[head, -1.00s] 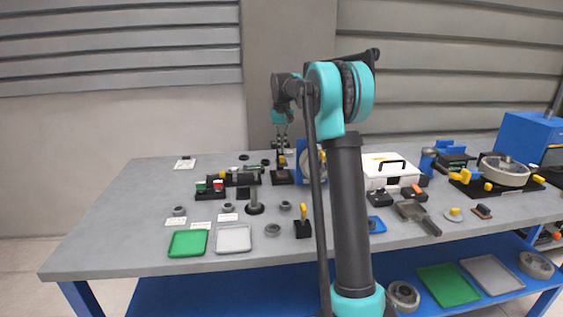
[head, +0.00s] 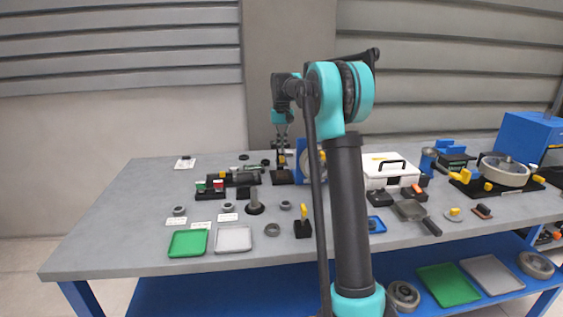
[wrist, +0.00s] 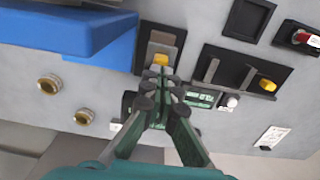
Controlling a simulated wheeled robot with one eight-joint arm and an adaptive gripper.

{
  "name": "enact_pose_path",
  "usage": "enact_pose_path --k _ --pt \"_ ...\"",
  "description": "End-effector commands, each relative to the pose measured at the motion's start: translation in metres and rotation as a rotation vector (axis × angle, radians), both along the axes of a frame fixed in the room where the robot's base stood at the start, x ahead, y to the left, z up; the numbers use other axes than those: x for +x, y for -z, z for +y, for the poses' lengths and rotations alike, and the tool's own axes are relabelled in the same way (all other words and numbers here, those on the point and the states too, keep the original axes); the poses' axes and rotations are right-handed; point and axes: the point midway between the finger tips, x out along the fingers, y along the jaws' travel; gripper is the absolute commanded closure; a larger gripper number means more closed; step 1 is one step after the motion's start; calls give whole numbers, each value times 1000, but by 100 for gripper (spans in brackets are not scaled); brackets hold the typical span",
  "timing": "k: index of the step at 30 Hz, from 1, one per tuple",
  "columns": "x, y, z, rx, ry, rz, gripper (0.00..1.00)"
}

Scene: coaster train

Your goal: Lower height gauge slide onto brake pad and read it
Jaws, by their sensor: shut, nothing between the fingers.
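The height gauge stands on a dark base (head: 283,178) at the back middle of the table, beside a blue block. In the wrist view a dark base (wrist: 143,66) carries a tan-grey piece (wrist: 161,38), perhaps the brake pad, and a yellow part (wrist: 160,60), perhaps on the slide. A green readout (wrist: 200,98) lies right of my fingers; its digits are too small to read surely. My gripper (wrist: 160,82) is shut and empty, its tips just below the yellow part in the picture. Whether they touch it I cannot tell. In the head view my gripper (head: 283,137) is above the gauge.
A blue block (wrist: 70,28) is close on the left in the wrist view. A black fixture with a yellow knob (wrist: 267,85) lies to the right. Two brass-coloured rings (wrist: 49,84) stand at lower left. A white case (head: 388,177) stands right of my arm.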

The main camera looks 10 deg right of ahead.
Motion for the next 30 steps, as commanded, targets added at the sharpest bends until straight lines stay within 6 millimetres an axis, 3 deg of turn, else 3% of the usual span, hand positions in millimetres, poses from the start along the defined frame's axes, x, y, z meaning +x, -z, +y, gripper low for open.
enact_pose_path --k 30 --pt "0 16 0 0 0 0 100"
